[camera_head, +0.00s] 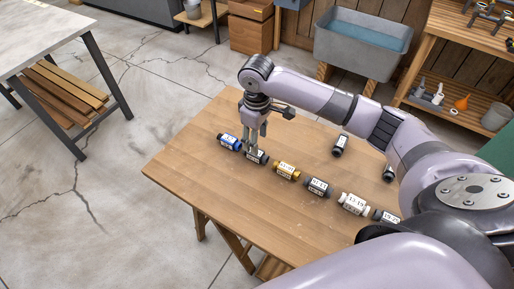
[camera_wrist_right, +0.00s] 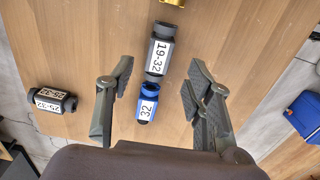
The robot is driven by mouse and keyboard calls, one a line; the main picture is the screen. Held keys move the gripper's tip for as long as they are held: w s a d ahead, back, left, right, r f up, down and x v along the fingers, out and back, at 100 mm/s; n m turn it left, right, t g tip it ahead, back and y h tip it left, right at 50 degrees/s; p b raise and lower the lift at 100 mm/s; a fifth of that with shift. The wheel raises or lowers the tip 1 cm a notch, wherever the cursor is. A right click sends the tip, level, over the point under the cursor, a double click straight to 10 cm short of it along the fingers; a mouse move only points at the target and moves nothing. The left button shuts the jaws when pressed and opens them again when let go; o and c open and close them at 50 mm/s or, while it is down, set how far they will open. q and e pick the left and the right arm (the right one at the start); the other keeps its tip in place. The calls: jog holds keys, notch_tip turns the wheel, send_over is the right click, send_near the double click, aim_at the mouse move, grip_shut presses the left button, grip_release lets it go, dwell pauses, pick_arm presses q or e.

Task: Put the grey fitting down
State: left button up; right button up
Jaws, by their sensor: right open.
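A grey fitting (camera_head: 257,157) with a white label lies on the wooden table (camera_head: 215,180), in a row between a blue fitting (camera_head: 229,142) and a yellow one (camera_head: 287,171). My right gripper (camera_head: 254,148) points down right over it, and its fingers partly hide it. In the right wrist view the grey fitting (camera_wrist_right: 159,54), labelled 19-32, lies between the spread fingertips of my right gripper (camera_wrist_right: 160,72), with gaps on both sides. The blue fitting (camera_wrist_right: 147,104) lies close to its end. My left gripper is not in view.
Further along the row lie a dark fitting (camera_head: 317,187), a white one (camera_head: 354,203) and another dark one (camera_head: 385,217). Two dark fittings lie behind the row, one by my forearm (camera_head: 340,145). The table's left front part is bare.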

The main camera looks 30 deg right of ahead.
jog(key=shift+r, duration=2.4)
jog(key=shift+a+f, duration=0.1)
